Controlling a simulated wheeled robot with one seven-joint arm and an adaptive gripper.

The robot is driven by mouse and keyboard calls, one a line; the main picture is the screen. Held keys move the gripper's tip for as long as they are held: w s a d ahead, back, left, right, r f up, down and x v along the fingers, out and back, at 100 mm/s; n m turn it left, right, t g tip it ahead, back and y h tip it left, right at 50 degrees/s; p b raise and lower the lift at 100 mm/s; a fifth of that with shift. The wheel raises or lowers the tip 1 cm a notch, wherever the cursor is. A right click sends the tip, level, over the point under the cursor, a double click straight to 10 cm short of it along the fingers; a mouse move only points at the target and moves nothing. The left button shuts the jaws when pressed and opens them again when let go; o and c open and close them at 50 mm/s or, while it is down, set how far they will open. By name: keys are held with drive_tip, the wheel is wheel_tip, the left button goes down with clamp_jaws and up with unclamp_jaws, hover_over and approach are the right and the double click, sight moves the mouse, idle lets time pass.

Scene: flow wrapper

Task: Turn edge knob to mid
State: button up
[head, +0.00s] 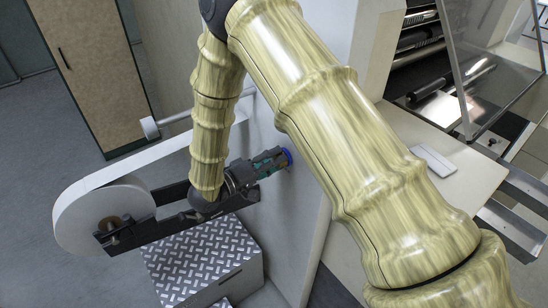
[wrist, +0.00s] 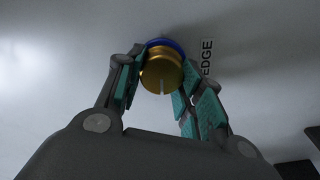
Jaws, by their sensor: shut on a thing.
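The edge knob (wrist: 160,72) shows in the wrist view as a brass-coloured round knob with a blue ring behind it and a pale mark on its face, low in the middle. A label reading "EDGE" (wrist: 207,57) is on the panel just right of it. My gripper (wrist: 160,78) has its teal-padded fingers on both sides of the knob, shut on it. In the head view my gripper (head: 277,162) reaches the side of the pale machine panel, where only the blue ring (head: 287,156) shows. Any other position marks around the knob are not visible.
A large white film roll (head: 85,220) on a dark bracket is at the left. A metal tread-plate step (head: 200,262) stands below my gripper. A clear guard (head: 495,60) and rollers are at upper right. A brown cabinet (head: 90,70) stands at the back left.

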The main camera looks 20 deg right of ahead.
drive_tip(key=shift+n, duration=0.4)
drive_tip(key=o, duration=1)
drive_tip(key=shift+a, duration=0.1)
drive_tip(key=v, duration=1.2)
